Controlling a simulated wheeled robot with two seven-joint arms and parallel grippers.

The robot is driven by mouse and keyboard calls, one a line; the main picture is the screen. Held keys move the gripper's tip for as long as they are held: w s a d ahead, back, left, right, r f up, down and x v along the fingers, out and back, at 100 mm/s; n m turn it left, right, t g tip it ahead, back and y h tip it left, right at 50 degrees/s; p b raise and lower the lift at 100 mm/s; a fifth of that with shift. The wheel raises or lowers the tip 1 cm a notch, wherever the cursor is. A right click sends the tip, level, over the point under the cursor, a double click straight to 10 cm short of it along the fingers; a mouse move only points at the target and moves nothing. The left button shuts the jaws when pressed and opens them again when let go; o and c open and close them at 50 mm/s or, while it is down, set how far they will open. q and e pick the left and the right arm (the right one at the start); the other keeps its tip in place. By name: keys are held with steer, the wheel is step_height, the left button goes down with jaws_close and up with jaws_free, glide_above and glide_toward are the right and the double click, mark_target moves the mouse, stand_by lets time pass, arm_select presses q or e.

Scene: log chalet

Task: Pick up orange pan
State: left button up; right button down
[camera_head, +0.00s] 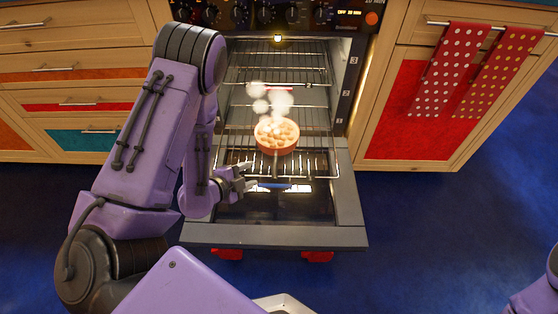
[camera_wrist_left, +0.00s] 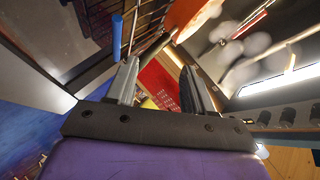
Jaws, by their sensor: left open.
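The orange pan (camera_head: 277,137), round with pale contents and white steam above it, stands on a wire rack at the front of the open oven. Its rim shows at the top of the left wrist view (camera_wrist_left: 187,17). My left gripper (camera_head: 251,174) is open and empty, just in front and slightly left of the pan, apart from it. Its two fingers (camera_wrist_left: 160,68) also show in the wrist view. A blue bar (camera_head: 275,185) lies at the rack's front, near the fingertips; it also shows in the wrist view (camera_wrist_left: 117,38). My right gripper is out of view.
The oven door (camera_head: 275,236) is folded down below the rack. Wooden drawers (camera_head: 70,75) stand to the left. A red cabinet door (camera_head: 400,135) with dotted towels (camera_head: 437,75) is to the right. The blue floor (camera_head: 430,235) at right is clear.

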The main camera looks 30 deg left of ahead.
mark_target(275, 160)
arm_select(q)
steer(key=w+f+m+h+b, duration=0.1)
steer(key=w+f+m+b, duration=0.1)
steer(key=w+m+b, duration=0.1)
steer(key=w+d+f+m+t+h+b, duration=0.1)
steer(key=w+m+b, duration=0.1)
steer(key=w+b, duration=0.1)
steer(key=w+f+m+t+h+b, duration=0.1)
steer(key=w+f+m+b, duration=0.1)
steer(key=w, duration=0.3)
steer(key=shift+d+f+m+b, duration=0.2)
steer(key=shift+f+m+b, duration=0.2)
steer(key=shift+m, duration=0.4)
steer(key=shift+w+d, duration=0.15)
steer(key=shift+w, duration=0.25)
jaws_close()
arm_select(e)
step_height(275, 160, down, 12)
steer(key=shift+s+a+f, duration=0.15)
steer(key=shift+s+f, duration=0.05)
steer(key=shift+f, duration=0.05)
arm_select(q)
steer(key=shift+r, duration=0.1)
steer(key=shift+w, duration=0.1)
